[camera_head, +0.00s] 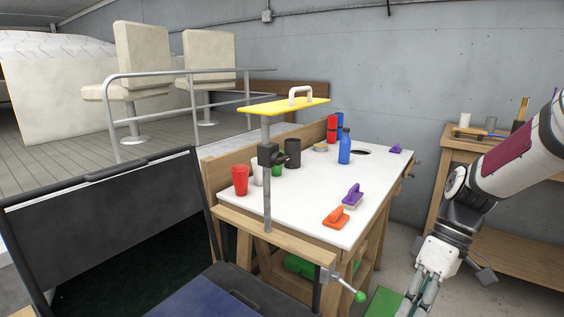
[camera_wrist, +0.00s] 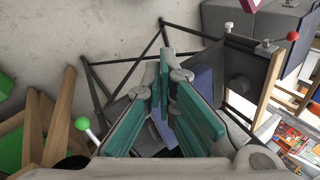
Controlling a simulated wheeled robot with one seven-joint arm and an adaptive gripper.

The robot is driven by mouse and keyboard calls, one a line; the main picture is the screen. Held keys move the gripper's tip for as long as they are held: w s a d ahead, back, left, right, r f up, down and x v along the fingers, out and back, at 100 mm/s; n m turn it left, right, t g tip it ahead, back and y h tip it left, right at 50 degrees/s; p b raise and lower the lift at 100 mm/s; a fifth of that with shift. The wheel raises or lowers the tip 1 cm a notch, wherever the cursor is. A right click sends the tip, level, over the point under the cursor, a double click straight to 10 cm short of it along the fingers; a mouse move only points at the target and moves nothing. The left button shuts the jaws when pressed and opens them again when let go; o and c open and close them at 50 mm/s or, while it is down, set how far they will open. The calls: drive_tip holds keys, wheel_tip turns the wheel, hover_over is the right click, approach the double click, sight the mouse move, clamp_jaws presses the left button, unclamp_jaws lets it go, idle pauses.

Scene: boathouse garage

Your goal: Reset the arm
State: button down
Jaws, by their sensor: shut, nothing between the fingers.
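My arm comes in from the right edge of the head view and points down. My gripper (camera_head: 421,300) is at the bottom right of that view, low and to the right of the white-topped workbench (camera_head: 305,206), apart from it. In the wrist view my gripper (camera_wrist: 163,75) shows its teal-padded fingers, which meet toward their tips. It is shut and holds nothing. Its fingertips are cut off or hard to see in the head view.
The workbench holds a red cup (camera_head: 240,180), a blue bottle (camera_head: 344,147), an orange-handled brush (camera_head: 336,217) and a purple one (camera_head: 352,196). A clamp carries a yellow board (camera_head: 285,106). A folding chair (camera_head: 110,215) stands left. A wooden table (camera_head: 455,150) stands right.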

drive_tip(key=s+a+r+m+t+h, duration=0.2)
drive_tip(key=s+r+m, duration=0.25)
drive_tip(key=s, duration=0.55)
drive_tip(key=s+a+r+m+t+h, duration=0.25)
drive_tip(key=s+r, duration=0.35)
drive_tip(key=s, duration=0.5)
wheel_tip(320, 180, up, 18)
drive_tip(key=t+p, duration=0.3)
drive_tip(key=p, duration=1.4)
drive_tip(key=shift+d+r, duration=0.25)
drive_tip(key=shift+d, duration=0.15)
drive_tip(key=shift+w, duration=0.15)
